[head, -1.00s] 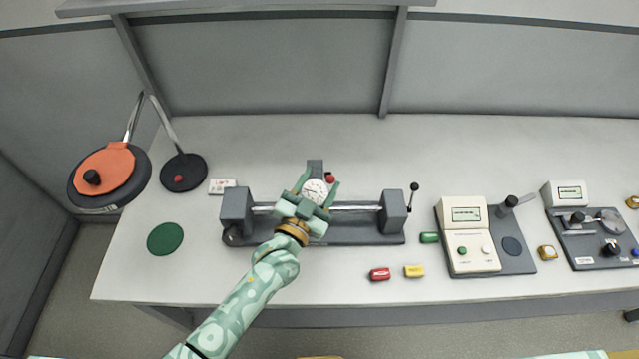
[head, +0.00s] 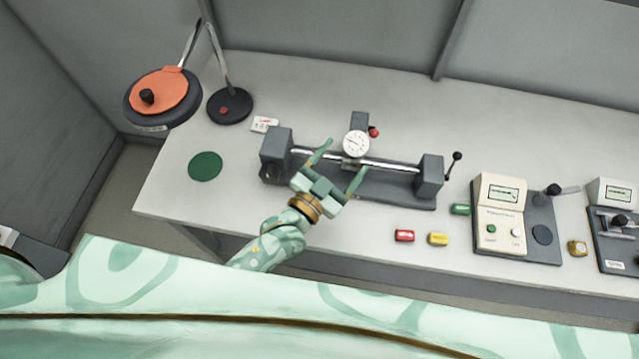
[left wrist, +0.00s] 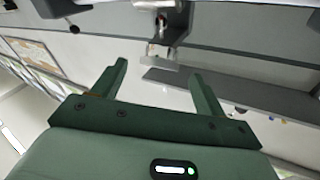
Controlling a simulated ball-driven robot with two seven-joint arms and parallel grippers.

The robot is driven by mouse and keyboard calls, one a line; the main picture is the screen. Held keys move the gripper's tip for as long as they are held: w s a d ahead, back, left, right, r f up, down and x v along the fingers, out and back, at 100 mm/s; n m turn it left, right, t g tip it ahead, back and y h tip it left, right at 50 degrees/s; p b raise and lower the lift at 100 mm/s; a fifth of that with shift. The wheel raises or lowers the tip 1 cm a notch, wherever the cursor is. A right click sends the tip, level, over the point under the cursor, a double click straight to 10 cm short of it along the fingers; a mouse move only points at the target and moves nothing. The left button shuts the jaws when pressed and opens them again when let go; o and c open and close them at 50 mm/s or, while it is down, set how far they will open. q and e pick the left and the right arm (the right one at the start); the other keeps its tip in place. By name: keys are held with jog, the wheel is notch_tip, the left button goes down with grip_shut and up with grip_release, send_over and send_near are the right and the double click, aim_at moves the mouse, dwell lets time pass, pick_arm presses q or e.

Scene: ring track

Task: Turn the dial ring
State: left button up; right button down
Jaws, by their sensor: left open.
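The white dial gauge (head: 356,143) with its ring faces up on a carriage on the steel rail of a grey bench fixture (head: 400,192). A red knob (head: 374,132) sits at its right. My left gripper (head: 342,160) is open and empty, in front of the dial in the head view, its two fingers spread and apart from the dial. In the left wrist view the open fingers (left wrist: 158,80) point toward a grey fixture part near the top. The dial's face cannot be made out there. My right gripper is not in view.
A cream instrument (head: 499,222) stands further right. A green disc (head: 205,166) and an orange-topped lamp (head: 160,92) are at left. A black-knobbed lever (head: 453,162) rises at the fixture's right end.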

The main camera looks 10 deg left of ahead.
pick_arm(q)
jog(key=v, duration=0.8)
jog(key=shift+s, duration=0.4)
jog(key=shift+a, duration=0.15)
jog(key=m+g+h+b, duration=0.6)
jog(key=m+b, duration=0.1)
jog(key=m, duration=0.1)
send_near(366, 140)
jog(key=x, duration=0.7)
jog(key=f+x, duration=0.1)
jog(key=x, duration=0.2)
jog(key=shift+w+b, duration=0.3)
jog(key=shift+w, duration=0.05)
